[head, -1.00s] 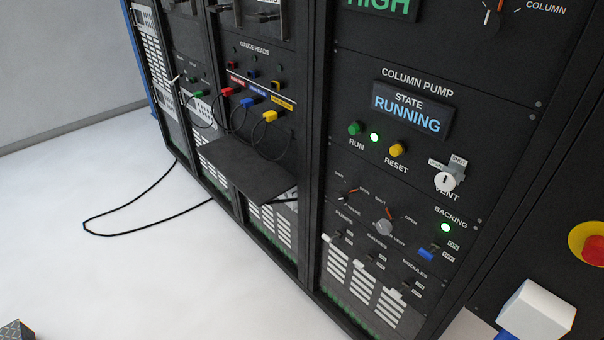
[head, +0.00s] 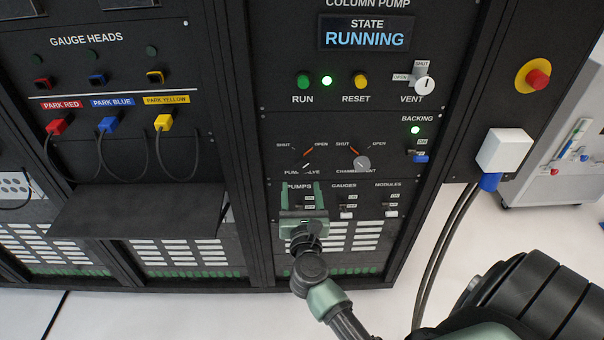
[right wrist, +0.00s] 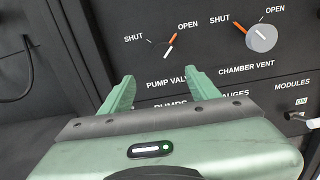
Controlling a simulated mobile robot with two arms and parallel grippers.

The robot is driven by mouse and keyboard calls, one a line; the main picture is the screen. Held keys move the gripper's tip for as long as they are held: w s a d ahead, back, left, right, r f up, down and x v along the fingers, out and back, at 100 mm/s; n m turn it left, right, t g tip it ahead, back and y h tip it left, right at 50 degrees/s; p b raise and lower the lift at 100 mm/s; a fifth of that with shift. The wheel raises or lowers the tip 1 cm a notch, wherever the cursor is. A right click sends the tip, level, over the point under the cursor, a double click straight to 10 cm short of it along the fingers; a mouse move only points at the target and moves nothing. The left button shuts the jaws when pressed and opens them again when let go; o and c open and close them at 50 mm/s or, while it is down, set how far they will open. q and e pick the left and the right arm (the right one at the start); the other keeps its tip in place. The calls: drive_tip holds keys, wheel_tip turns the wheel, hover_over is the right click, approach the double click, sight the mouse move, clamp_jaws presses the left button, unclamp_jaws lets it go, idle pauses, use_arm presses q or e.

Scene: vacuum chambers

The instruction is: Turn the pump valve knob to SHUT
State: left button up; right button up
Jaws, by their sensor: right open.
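The black pump valve knob shows between its SHUT and OPEN labels in the head view (head: 305,160) and the right wrist view (right wrist: 168,51). Its white line slants up to the right, and an orange mark beside it lies toward OPEN. My right gripper (head: 303,192) is open and empty, just below the knob in the head view. In the right wrist view its two green fingers (right wrist: 161,80) point up toward the knob, one on either side below it, apart from it. They partly cover the PUMP VALVE label. My left gripper is not in view.
The grey chamber vent knob (head: 362,163) sits close on the right. Below are the pumps, gauges and modules switches (head: 347,211). A black shelf (head: 140,212) juts out at left. The state display (head: 365,35) reads RUNNING. A red button (head: 538,80) is at far right.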

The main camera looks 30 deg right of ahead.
sight(303, 167)
drive_tip(key=w+d, duration=0.1)
drive_tip(key=w, duration=0.1)
drive_tip(key=w+d+r+m, duration=0.1)
drive_tip(key=d, duration=0.1)
drive_tip(key=w+d+m+p, duration=0.1)
drive_tip(key=w, duration=0.1)
drive_tip(key=shift+w+d+r+h, duration=0.15)
drive_tip(key=shift+w+d+h, duration=0.05)
drive_tip(key=shift+w+h, duration=0.15)
drive_tip(key=shift+w+d, duration=0.25)
drive_tip(key=shift+w, duration=0.1)
clamp_jaws()
